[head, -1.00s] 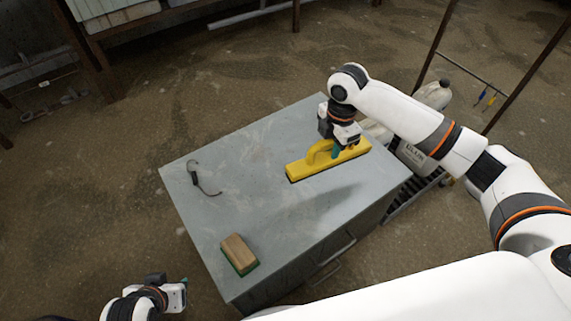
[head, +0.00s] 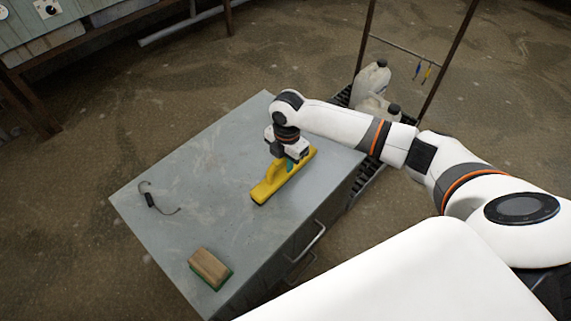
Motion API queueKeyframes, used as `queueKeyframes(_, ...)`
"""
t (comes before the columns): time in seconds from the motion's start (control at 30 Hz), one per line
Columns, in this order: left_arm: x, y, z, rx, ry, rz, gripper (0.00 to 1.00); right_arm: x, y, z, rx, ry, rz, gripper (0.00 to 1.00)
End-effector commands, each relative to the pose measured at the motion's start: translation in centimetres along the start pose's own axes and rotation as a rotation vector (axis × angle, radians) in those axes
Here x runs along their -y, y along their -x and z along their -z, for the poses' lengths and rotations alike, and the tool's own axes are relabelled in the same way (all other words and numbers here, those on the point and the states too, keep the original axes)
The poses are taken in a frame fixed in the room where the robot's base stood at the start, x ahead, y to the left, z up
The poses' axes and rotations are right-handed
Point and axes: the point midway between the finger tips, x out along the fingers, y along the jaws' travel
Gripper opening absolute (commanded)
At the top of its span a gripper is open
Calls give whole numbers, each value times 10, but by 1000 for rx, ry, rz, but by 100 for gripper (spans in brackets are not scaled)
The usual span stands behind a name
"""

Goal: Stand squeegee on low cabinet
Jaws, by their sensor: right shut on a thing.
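The yellow squeegee (head: 267,190) is on the grey top of the low cabinet (head: 225,145), near its far right part, with its long head running diagonally. My right gripper (head: 291,163) is shut on the squeegee's handle from above; the fingers partly hide the handle. The squeegee's head looks to be at or very close to the cabinet top; I cannot tell whether it touches. My left gripper is outside the view.
A wooden block brush with a green base (head: 210,267) lies at the cabinet's near corner. A dark hooked tool with a thin cord (head: 150,199) lies at the left. Pale jugs (head: 372,80) stand on a rack beyond the cabinet's right side. The middle of the top is clear.

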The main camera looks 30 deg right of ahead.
Motion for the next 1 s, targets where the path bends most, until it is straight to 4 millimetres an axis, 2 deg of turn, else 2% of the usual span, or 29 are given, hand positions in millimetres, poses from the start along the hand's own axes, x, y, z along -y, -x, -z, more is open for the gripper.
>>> queueKeyframes(0.07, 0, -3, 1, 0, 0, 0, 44, 0, -7, 0, 0, 0, 1, 0)
queueKeyframes(0.4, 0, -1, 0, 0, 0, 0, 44, 0, -9, 0, -1, 0, 1, 0)
queueKeyframes(0.43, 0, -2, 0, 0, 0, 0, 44, 0, -9, 0, -1, 0, 1, 23)
queueKeyframes(0.53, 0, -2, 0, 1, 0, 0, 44, 0, -9, 0, -1, 0, 1, 39)
queueKeyframes(0.57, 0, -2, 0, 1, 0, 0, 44, 0, -9, 0, -1, 0, 1, 42)
queueKeyframes(0.87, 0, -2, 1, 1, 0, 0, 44, 0, -7, 1, -1, 0, 1, 42)
queueKeyframes(1.0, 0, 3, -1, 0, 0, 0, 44, 1, 9, 1, -1, 0, 4, 42)
